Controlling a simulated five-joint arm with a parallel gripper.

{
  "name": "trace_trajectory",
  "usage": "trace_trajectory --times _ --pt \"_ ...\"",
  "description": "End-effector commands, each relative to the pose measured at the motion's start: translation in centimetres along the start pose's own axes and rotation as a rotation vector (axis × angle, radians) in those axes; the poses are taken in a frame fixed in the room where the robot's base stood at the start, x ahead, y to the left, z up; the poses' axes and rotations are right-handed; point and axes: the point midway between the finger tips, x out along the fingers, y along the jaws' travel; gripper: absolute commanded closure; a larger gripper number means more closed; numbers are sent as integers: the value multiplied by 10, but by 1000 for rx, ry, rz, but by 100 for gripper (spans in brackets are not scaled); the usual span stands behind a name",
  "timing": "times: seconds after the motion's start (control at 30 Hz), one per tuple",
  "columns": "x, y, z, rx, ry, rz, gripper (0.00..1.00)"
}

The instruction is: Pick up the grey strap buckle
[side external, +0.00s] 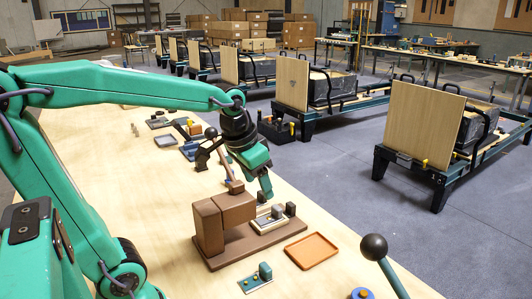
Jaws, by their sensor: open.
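My gripper (254,184) hangs over the brown fixture (262,240) on the bench, jaws open and pointing down. A small grey piece (277,211), which looks like the strap buckle, sits on a pale plate on that fixture, just below and slightly right of the fingertips. There is a gap between the jaws and the piece. Its exact shape is too small to tell. A brown block (223,222) stands on the fixture, left of the grey piece.
An empty orange-brown tray (311,250) lies right of the fixture. A black ball-topped lever (374,248) rises at the front right. Bare bench lies to the left.

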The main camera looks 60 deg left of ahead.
Motion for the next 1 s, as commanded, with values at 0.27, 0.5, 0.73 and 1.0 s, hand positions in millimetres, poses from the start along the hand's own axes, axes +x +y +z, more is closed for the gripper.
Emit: trace_trajectory --times 0.27,0.5,0.73,1.0 --pt "33 -27 -40 0 -89 -4 38" --pt "69 -53 -68 1 -161 0 38" --pt "111 -81 -88 0 -228 10 38" --pt "162 -112 -100 0 -297 28 38"
